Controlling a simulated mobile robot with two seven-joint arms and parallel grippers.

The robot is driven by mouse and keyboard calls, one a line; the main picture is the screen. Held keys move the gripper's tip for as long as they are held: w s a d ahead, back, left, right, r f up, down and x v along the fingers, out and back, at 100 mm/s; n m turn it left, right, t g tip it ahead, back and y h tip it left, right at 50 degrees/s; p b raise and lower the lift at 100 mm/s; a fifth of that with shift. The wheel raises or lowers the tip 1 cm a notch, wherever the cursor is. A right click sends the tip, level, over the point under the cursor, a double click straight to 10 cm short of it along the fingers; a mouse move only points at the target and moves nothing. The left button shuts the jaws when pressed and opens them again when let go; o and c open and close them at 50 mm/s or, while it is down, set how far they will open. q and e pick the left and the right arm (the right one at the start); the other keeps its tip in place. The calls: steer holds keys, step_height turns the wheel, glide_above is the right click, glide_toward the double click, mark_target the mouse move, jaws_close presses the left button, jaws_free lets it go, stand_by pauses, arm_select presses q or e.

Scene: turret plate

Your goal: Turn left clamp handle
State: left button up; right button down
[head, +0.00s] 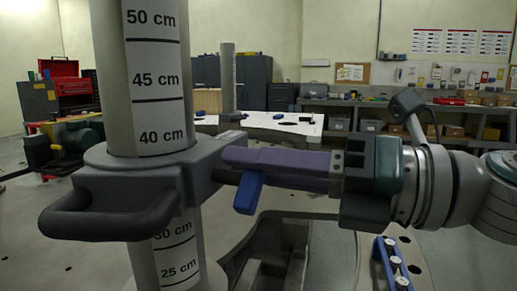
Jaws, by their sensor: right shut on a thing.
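A grey clamp collar (200,165) sits around an upright post (152,70) marked with a centimetre scale. A dark looped grip (105,215) sticks out from the collar's front left. A blue clamp handle (248,193) hangs down, slightly tilted, at the collar's right side. My right gripper (238,160) reaches in from the right with its long purple fingers level. The fingers are shut on the blue handle, hiding its upper part; its lower end shows beneath them. My left gripper is not in view.
A blue bar with several pale knobs (393,268) is below my right wrist. A dark grey structure (270,250) lies under the fingers. Behind are a white table (275,130) with a second post (227,80), shelves (430,110), and a red toolbox (75,90) far left.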

steer(key=m+p, duration=0.1)
steer(key=m, duration=0.3)
steer(key=shift+w+d+f+m+p, duration=0.1)
steer(key=shift+w+f+m+p, duration=0.05)
steer(key=shift+m+p, duration=0.2)
steer(key=m, duration=0.1)
steer(key=m+p, duration=0.1)
steer(key=m, duration=0.1)
steer(key=shift+f, duration=0.3)
steer(key=shift+m, duration=0.35)
steer(key=shift+f, duration=0.1)
steer(key=c, duration=0.8)
jaws_free()
steer(key=shift+o, duration=0.2)
